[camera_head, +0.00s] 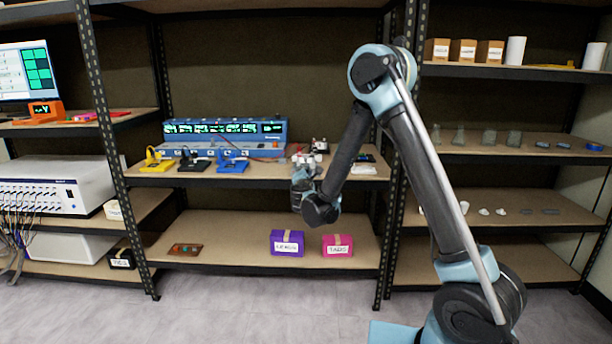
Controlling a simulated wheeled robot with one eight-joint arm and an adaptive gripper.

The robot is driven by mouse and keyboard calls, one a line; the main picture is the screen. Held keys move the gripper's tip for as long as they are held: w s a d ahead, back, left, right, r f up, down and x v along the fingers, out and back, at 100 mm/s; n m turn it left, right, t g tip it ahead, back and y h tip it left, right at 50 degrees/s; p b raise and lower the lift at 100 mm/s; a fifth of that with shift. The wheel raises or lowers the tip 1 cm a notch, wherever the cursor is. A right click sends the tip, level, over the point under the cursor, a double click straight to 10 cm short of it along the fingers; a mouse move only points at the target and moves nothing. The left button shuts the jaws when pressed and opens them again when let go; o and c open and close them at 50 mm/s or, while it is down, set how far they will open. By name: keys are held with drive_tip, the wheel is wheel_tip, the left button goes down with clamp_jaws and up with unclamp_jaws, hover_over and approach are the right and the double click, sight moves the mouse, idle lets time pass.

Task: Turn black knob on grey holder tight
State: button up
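My gripper (307,163) is at the front of the middle shelf (262,172), right of the blue instrument. A small grey and black item (320,146) shows just behind and above it. This may be the grey holder with its black knob, but it is too small and too covered by my gripper to be sure. I cannot tell whether my gripper touches it. My fingers are too small and too merged with the grey parts to show whether they are open or shut.
A blue instrument (226,131) with lit displays stands on the same shelf. Yellow (158,160), black (194,162) and blue (232,163) small stands are in front of it. A purple box (287,243) and a pink box (337,244) sit on the shelf below. A metal post (397,150) stands at right.

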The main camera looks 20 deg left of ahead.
drive_tip(key=shift+d+m, duration=0.15)
drive_tip(key=shift+m, duration=0.8)
drive_tip(key=shift+d+m, duration=0.15)
drive_tip(key=shift+m, duration=0.8)
drive_tip(key=shift+f, duration=0.1)
drive_tip(key=o, duration=1.1)
drive_tip(key=shift+w, duration=0.1)
drive_tip(key=shift+c, duration=0.2)
drive_tip(key=shift+a, duration=0.1)
drive_tip(key=v, duration=1.2)
